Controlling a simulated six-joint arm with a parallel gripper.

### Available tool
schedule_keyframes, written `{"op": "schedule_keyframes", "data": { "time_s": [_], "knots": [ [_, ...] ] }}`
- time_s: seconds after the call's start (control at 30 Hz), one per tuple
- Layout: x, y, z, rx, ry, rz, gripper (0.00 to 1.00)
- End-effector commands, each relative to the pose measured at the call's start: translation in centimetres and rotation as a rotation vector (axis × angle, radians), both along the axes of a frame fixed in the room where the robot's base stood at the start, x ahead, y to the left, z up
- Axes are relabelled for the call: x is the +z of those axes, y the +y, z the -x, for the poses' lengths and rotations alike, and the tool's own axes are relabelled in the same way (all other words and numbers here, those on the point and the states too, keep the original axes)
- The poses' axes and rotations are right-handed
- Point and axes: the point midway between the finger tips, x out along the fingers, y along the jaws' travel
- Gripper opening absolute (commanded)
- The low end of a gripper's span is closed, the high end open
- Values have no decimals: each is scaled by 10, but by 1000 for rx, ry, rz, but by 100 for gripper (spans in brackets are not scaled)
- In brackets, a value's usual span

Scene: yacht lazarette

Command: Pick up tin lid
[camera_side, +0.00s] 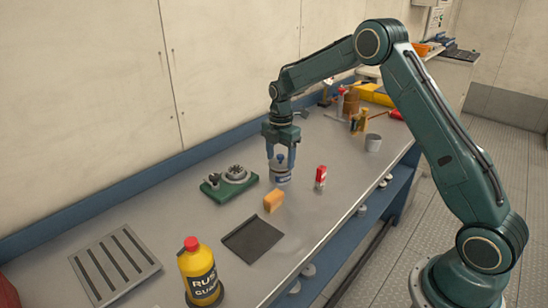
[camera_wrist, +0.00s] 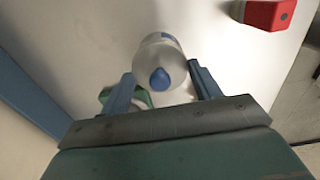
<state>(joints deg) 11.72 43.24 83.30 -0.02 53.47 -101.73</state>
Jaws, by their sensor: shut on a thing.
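The tin lid (camera_side: 281,163) is pale with a blue knob. In the wrist view the lid (camera_wrist: 158,55) lies between the two blue fingers, its knob toward the camera. My gripper (camera_side: 281,157) points down and is shut on the lid. It also shows in the wrist view (camera_wrist: 160,72). The white tin with a blue label (camera_side: 282,178) stands upright on the bench directly under the lid. I cannot tell whether there is a gap between lid and tin. The fingers hide part of the lid's sides.
An orange block (camera_side: 273,201) is in front, and a green-based fixture (camera_side: 228,184) to the left.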

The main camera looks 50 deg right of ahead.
Motion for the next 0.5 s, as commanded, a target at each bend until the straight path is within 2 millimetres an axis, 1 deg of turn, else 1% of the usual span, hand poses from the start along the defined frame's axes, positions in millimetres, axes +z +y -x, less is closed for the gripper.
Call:
{"op": "schedule_keyframes", "data": {
  "time_s": [0.17, 0.27, 0.47, 0.5],
  "knots": [
    [23, 0, -1, 0, -4, 1, 41],
    [41, 0, -1, 0, -5, 1, 41],
    [83, 0, -1, 0, -5, 1, 41],
    [92, 0, -1, 0, -6, 1, 41]
  ]
}}
